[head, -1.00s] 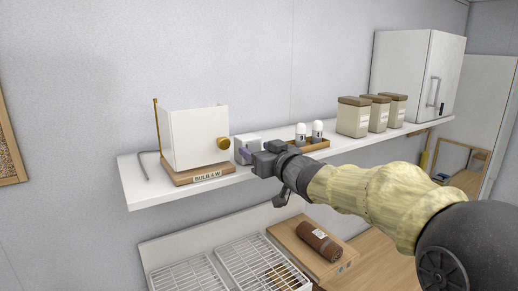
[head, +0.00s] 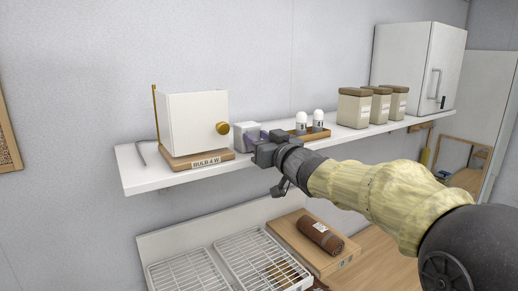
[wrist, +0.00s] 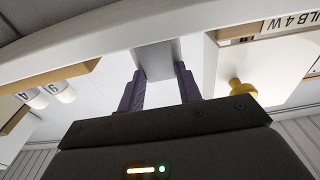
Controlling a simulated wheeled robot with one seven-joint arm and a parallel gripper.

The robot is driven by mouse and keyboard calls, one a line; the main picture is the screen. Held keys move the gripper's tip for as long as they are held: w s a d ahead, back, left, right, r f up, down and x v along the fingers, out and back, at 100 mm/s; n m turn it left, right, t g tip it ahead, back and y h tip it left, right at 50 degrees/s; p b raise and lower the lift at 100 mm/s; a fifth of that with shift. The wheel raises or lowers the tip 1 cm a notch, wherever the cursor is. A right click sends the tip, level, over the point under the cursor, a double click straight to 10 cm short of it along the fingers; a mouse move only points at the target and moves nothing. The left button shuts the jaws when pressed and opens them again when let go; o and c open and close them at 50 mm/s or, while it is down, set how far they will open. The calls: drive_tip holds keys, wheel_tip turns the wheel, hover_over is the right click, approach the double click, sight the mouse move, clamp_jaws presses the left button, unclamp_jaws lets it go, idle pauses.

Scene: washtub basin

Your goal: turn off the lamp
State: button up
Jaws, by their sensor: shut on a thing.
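The lamp (head: 195,125) is a boxy white housing on a wooden base marked "BULB 4 W", at the left of the wall shelf. A round brass knob (head: 222,128) sticks out on its right side; it also shows in the wrist view (wrist: 241,90). A small whitish block (head: 242,131) stands just right of the lamp. My gripper (head: 257,139) is at this block, right of the knob and apart from it. In the wrist view its two purple fingers (wrist: 160,76) are on either side of the block (wrist: 157,57), shut on it.
A wooden tray with two white bulbs (head: 309,122) stands right of my gripper. Several lidded canisters (head: 372,106) and a white cabinet (head: 418,65) are farther right. A bent grey rod (head: 142,153) lies left of the lamp. Wire racks (head: 225,262) and a brown roll (head: 320,236) are below the shelf.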

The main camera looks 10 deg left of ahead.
drive_tip(key=shift+f+t+y+b, duration=0.55)
drive_tip(key=shift+t+y+b, duration=0.2)
drive_tip(key=shift+b, duration=2.9)
drive_tip(key=shift+d+r+t+b, duration=0.15)
drive_tip(key=shift+t+b, duration=0.1)
drive_tip(key=shift+b, duration=0.3)
drive_tip(key=o, duration=1)
drive_tip(key=shift+s, duration=0.15)
drive_tip(key=b+v, duration=0.6)
drive_tip(key=v, duration=1.1)
drive_tip(key=shift+d+b, duration=0.15)
drive_tip(key=shift+b, duration=0.15)
